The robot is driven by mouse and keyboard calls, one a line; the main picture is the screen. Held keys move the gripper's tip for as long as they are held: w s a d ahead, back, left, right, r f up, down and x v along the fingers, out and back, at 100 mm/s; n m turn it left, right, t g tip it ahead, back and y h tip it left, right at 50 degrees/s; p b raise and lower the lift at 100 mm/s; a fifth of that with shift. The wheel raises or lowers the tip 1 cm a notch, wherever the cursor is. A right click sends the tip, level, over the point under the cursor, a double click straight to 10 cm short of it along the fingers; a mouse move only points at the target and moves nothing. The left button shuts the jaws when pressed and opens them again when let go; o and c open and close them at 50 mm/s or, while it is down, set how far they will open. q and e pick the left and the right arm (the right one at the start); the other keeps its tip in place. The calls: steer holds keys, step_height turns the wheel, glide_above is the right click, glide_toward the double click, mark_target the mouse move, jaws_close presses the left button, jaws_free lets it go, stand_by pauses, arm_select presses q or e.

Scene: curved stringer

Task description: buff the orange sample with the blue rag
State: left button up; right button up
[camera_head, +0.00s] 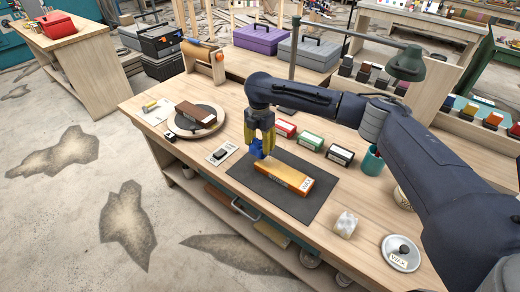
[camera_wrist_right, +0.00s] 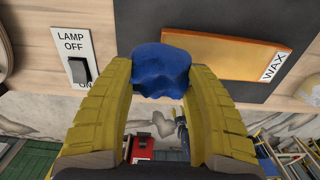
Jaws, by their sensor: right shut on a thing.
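The orange sample (camera_head: 287,177) is a flat block lying on the dark mat (camera_head: 293,202) in the head view, with a white WAX label at its right end. It also shows in the right wrist view (camera_wrist_right: 222,52). My right gripper (camera_head: 260,148) has yellow fingers and is shut on the crumpled blue rag (camera_head: 256,151). In the right wrist view the rag (camera_wrist_right: 161,72) sits between the two fingertips, at the left end of the sample. I cannot tell whether the rag touches the sample. My left gripper is not in view.
Red, green and black boxes (camera_head: 311,141) stand behind the mat. A lamp switch plate (camera_head: 222,154) and a round board with a brown block (camera_head: 195,112) lie to the left.

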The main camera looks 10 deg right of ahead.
steer(key=shift+r, duration=2.15)
steer(key=shift+r, duration=0.1)
